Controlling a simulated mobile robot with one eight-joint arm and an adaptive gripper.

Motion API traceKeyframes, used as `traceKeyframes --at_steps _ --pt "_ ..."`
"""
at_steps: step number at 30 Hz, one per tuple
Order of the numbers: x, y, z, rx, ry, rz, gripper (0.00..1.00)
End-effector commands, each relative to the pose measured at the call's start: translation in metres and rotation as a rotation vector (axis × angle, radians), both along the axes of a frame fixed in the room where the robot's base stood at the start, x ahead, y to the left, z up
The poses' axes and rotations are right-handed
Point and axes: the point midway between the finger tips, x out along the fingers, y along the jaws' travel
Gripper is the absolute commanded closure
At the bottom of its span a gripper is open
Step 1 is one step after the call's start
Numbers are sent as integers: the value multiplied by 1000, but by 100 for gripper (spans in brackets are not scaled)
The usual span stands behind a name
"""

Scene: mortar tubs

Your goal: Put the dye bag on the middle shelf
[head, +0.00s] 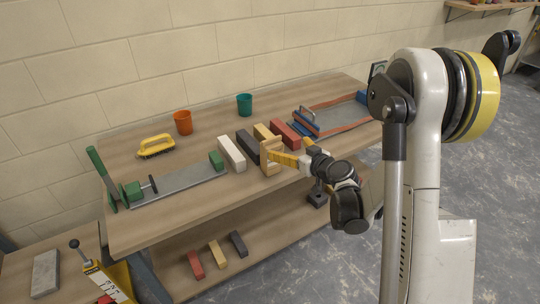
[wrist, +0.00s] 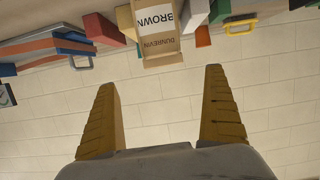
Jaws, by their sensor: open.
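The dye bag (wrist: 155,30), tan with a white label reading BROWN, stands at the top of the wrist view, beyond and between my fingertips. A lower shelf (head: 270,238) runs under the bench top. I cannot tell which level is the middle shelf.
On the bench top (head: 150,222) are white (head: 231,153), dark and red (head: 285,134) blocks, a green-ended tool (head: 180,183), a yellow-handled brush (head: 156,147) and orange (head: 183,122) and teal (head: 244,105) cups. Small bars (head: 218,254) lie on the lower shelf's left; its middle looks clear.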

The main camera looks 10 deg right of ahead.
Motion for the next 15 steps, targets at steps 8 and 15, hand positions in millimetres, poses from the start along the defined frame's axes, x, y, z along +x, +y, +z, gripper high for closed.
traceKeyframes --at_steps 8,15 --pt "23 9 -20 0 23 8 0" --pt "51 18 -29 -1 22 6 0"
